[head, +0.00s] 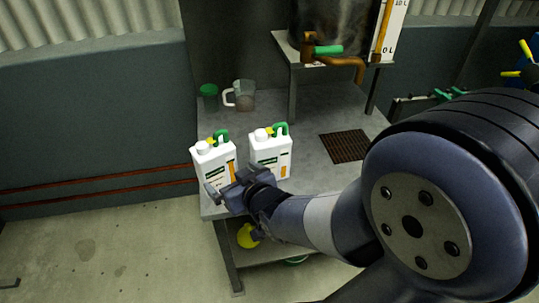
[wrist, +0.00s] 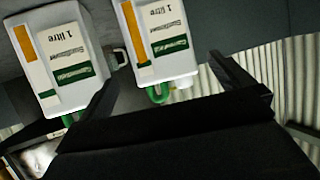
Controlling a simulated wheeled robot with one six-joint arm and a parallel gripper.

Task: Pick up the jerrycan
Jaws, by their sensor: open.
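Two white jerrycans with green handles and green-and-orange labels stand upright, side by side, at the front of a grey metal table (head: 314,172). The left jerrycan (head: 206,158) and the right jerrycan (head: 270,152) have a small gap between them. My gripper (head: 221,187) is open and empty, in front of the left jerrycan and hiding part of its lower front. In the wrist view both jerrycans appear upside down. One jerrycan (wrist: 160,40) lies ahead between my spread fingers (wrist: 168,70); the other (wrist: 58,60) is beyond the left finger. I cannot tell whether a finger touches either.
A clear measuring jug (head: 243,96) and a green-lidded container (head: 209,96) stand behind the jerrycans. A rusty grate (head: 345,147) lies to the right. A raised shelf (head: 290,50) holds a tank with an orange pipe (head: 345,64). A yellow object (head: 247,236) sits below.

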